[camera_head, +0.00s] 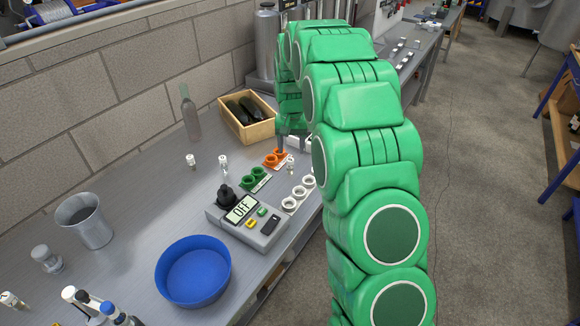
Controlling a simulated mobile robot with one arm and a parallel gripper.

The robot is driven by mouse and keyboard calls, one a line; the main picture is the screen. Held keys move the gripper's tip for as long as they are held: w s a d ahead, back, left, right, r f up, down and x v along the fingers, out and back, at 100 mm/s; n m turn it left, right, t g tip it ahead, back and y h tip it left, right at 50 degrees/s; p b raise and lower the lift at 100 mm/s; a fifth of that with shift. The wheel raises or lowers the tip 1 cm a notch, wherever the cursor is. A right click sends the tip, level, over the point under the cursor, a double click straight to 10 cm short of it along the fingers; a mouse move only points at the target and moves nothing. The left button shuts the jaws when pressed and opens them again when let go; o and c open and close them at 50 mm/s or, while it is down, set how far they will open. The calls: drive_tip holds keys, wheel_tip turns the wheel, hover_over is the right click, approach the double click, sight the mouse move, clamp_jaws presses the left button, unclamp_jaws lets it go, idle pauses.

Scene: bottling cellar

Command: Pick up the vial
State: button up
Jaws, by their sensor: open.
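Several small clear vials with white caps stand on the grey bench. One vial (191,160) stands at the left and another vial (223,162) a little right of it. A third vial (290,163) is beside the orange holder (274,158), just below my gripper (292,138). My gripper is low over the bench near the orange holder, open, and partly hidden by my green arm. I cannot tell whether its fingers are around that third vial or only near it.
A grey device reading OFF (242,208), a green holder (255,178) and a white ring holder (298,194) are close by. A wooden crate (262,133) with dark bottles, a clear bottle (190,115), a blue bowl (193,299) and a metal beaker (84,222) also stand on the bench.

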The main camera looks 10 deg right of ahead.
sight(290, 159)
drive_tip(key=w+f, duration=0.2)
drive_tip(key=shift+w+f, duration=0.1)
drive_tip(key=shift+f, duration=0.2)
drive_tip(key=shift+w+f, duration=0.15)
drive_tip(key=shift+f, duration=3.55)
clamp_jaws()
drive_tip(key=shift+r, duration=0.6)
wheel_tip(290, 159, up, 2)
drive_tip(key=shift+r, duration=0.1)
drive_tip(key=s+r, duration=0.9)
drive_tip(key=s, duration=0.5)
drive_tip(key=shift+r, duration=0.3)
